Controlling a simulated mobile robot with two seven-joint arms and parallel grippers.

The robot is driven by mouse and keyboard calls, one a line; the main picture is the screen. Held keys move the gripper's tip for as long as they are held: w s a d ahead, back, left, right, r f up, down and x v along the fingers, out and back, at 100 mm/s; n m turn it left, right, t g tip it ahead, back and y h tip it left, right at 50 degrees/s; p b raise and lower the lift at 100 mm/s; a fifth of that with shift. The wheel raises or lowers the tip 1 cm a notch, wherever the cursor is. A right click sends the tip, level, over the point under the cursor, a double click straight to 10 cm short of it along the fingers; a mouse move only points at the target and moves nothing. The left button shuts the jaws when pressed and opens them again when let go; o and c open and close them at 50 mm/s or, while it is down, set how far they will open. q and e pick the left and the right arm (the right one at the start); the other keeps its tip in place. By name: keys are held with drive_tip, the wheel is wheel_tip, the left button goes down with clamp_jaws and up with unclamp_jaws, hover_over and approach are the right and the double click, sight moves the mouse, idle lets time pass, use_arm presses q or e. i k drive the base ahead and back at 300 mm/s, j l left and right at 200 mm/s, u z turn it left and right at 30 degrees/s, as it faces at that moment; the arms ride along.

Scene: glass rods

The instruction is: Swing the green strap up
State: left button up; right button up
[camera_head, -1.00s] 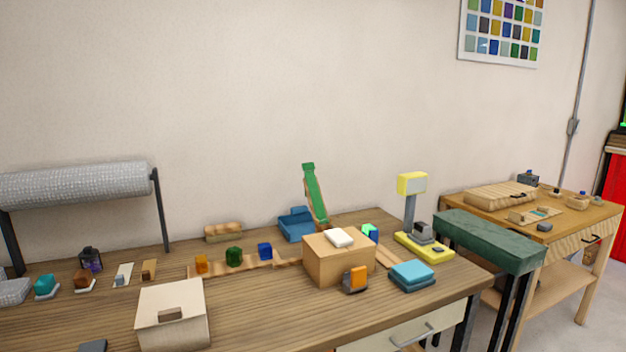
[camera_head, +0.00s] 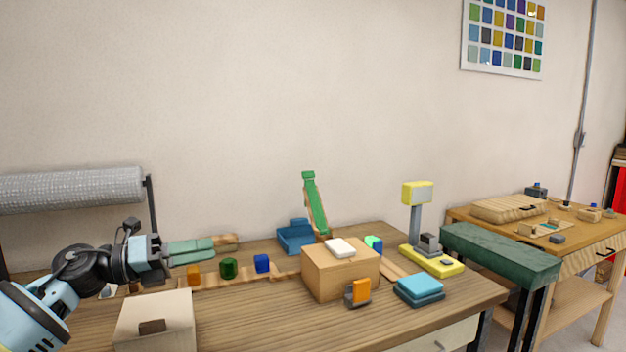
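The green strap (camera_head: 316,203) stands up steeply behind the cardboard-coloured box, leaning with its top to the left against the pale wall. Its lower end is hidden behind the box. My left gripper (camera_head: 212,249) comes in from the left over the table, its greenish fingers pointing right. It is well left of the strap and apart from it. The two fingers lie close together in this view, and any gap between them is unclear. I see nothing held in them. My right gripper is not in view.
The brown box (camera_head: 335,275) with a white block (camera_head: 340,247) on top stands in front of the strap. A blue tray (camera_head: 294,238) is beside the strap. A yellow scale-like device (camera_head: 432,260) is at right.

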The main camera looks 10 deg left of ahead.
sight(315, 202)
drive_tip(key=i, duration=1.95)
